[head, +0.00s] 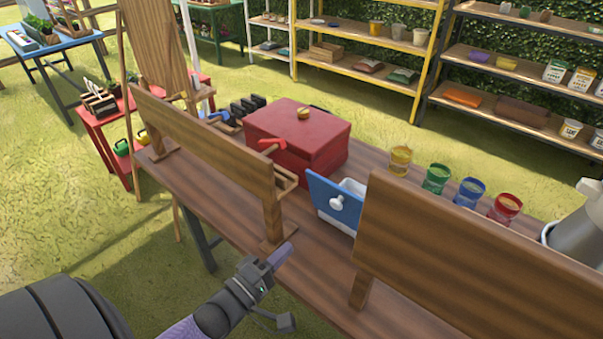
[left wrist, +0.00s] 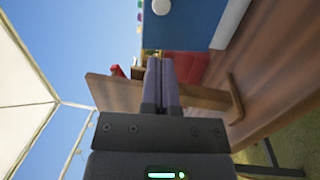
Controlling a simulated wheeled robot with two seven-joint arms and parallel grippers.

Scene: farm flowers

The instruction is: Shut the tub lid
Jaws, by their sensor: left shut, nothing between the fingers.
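A white tub (head: 352,186) stands on the wooden table between two upright boards. Its blue lid (head: 326,199) with a round white knob (head: 337,202) stands steeply tilted on the near side, so the tub looks open. The lid hides most of the tub. The lid also shows in the left wrist view (left wrist: 195,27), with its knob (left wrist: 161,7) at the top edge. My left gripper (head: 283,254) is shut and empty, over the table's near edge, in front of the lid and apart from it. My right gripper is not in view.
A wooden board (head: 213,150) stands left of the tub and another (head: 445,257) right of it, leaving a gap. A red box (head: 297,141) is behind left. Several coloured jars (head: 436,178) and a grey can (head: 578,228) stand at right.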

